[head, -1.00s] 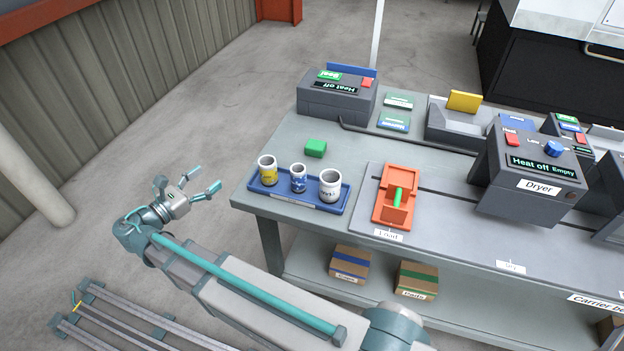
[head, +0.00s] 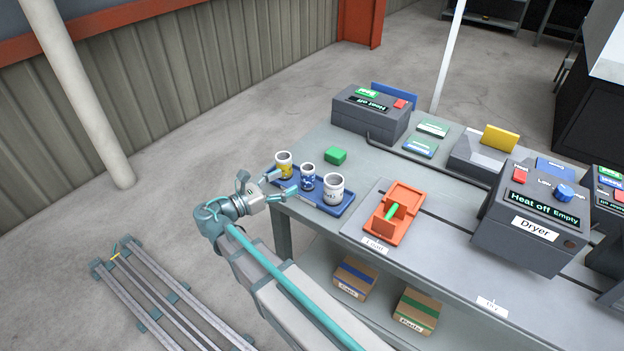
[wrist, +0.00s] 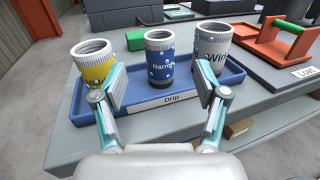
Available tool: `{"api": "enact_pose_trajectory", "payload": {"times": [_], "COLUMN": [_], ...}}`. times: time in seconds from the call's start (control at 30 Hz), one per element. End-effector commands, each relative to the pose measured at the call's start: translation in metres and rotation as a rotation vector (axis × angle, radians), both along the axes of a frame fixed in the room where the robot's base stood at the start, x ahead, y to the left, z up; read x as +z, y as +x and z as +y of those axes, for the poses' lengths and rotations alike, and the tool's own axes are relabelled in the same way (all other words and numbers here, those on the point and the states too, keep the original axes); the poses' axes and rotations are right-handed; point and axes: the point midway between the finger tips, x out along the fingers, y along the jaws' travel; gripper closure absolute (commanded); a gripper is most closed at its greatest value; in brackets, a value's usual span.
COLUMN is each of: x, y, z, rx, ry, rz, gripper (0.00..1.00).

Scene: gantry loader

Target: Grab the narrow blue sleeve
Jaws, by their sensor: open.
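The narrow blue sleeve (head: 308,177) stands upright in the blue drip tray (head: 335,208), between a yellow sleeve (head: 284,165) and a wider white-grey sleeve (head: 333,189). In the wrist view the blue sleeve (wrist: 159,60) has a grey rim, droplets and partly readable lettering like "Narrow". My gripper (head: 280,184) is open at the tray's left front edge. In the wrist view its two fingers (wrist: 161,90) are spread, with the blue sleeve ahead between them and not touched. The left finger overlaps the yellow sleeve (wrist: 93,66) in view; the right overlaps the wide sleeve (wrist: 211,55).
A green block (head: 336,156) lies behind the tray. An orange carrier with a green handle (head: 393,213) sits to the right, near the Load label. The dryer (head: 530,218) stands farther right. Boxes (head: 355,278) lie on the lower shelf.

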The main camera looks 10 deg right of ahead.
Motion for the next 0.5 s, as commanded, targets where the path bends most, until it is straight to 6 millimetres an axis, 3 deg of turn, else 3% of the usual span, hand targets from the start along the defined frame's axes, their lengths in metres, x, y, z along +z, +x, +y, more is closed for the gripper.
{"api": "enact_pose_trajectory", "payload": {"times": [0.13, 0.5], "x": [0.001, 0.003], "y": [0.008, 0.02], "z": [-0.022, -0.048], "rx": [-0.003, -0.002], "ry": [-0.001, -0.001], "rz": [0.0, 0.0], "gripper": [0.27, 0.27]}}
